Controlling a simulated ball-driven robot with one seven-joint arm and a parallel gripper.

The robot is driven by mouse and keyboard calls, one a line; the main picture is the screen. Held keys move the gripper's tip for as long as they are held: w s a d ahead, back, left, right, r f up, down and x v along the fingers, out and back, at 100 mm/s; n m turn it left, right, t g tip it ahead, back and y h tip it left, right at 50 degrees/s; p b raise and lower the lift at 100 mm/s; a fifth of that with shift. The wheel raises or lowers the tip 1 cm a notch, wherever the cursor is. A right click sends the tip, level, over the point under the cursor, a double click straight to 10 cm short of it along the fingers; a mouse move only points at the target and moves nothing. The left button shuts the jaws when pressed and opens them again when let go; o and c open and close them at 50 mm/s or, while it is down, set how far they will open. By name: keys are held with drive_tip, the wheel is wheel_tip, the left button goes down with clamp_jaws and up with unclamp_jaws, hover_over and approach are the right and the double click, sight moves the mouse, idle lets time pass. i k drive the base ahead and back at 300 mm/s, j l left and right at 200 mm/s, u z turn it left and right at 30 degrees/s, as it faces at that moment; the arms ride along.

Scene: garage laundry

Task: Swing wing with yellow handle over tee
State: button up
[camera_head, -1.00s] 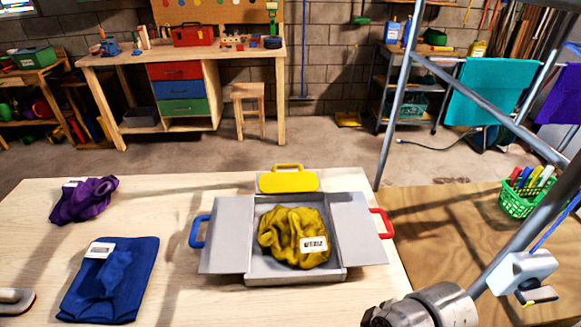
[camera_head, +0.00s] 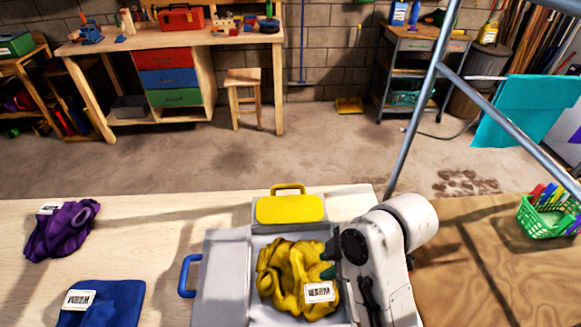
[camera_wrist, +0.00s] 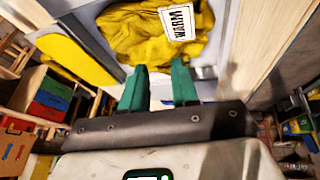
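The grey folding board (camera_head: 225,265) lies on the pale table with a crumpled yellow tee (camera_head: 290,275), white label on it, in its middle. The wing with the yellow handle (camera_head: 290,210) lies outward at the board's far side, away from the tee. In the wrist view the tee (camera_wrist: 140,32) is ahead of the fingers and the yellow part of the wing (camera_wrist: 75,60) is at left. My gripper (camera_wrist: 158,88) has two green fingers apart, with nothing between them. In the head view it is beside the tee's right edge, partly hidden by my arm. The red handle is hidden.
A blue handle (camera_head: 186,276) marks the board's left wing. A purple cloth (camera_head: 60,232) and a folded blue cloth (camera_head: 100,305) lie at left. A green basket of pens (camera_head: 545,215) stands at right. The table between the purple cloth and the board is clear.

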sight(272, 209)
drive_tip(key=i, duration=0.9)
